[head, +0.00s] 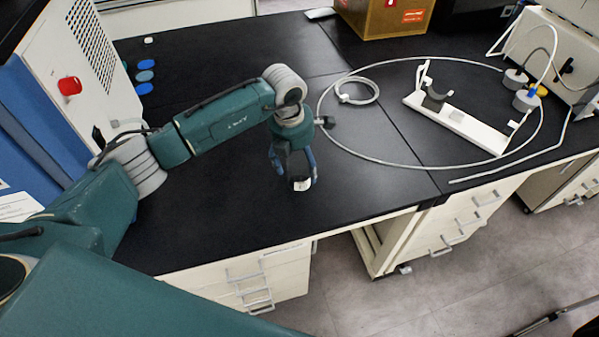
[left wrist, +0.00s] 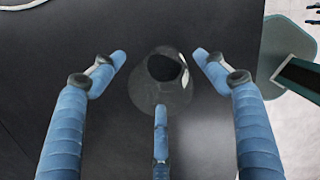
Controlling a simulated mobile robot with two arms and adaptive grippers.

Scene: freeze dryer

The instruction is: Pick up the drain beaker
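The drain beaker, a clear conical glass vessel with a dark round mouth, shows in the left wrist view (left wrist: 150,92), standing on the black bench. In the head view a small pale-and-dark part of it (head: 302,184) shows at the fingertips. My left gripper (head: 294,172) points down over the bench near its front edge. Its blue fingers are spread in the left wrist view (left wrist: 160,62), one on each side of the beaker with visible gaps. A third finger overlaps the beaker's lower part. I cannot tell whether that finger touches it. My right gripper is not in view.
A thin tube (head: 372,160) loops over the bench right of the gripper, around a white stand (head: 462,128). A cardboard box (head: 385,15) stands at the back. A white machine with a red knob (head: 69,86) is at left. Bench left of the gripper is mostly clear.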

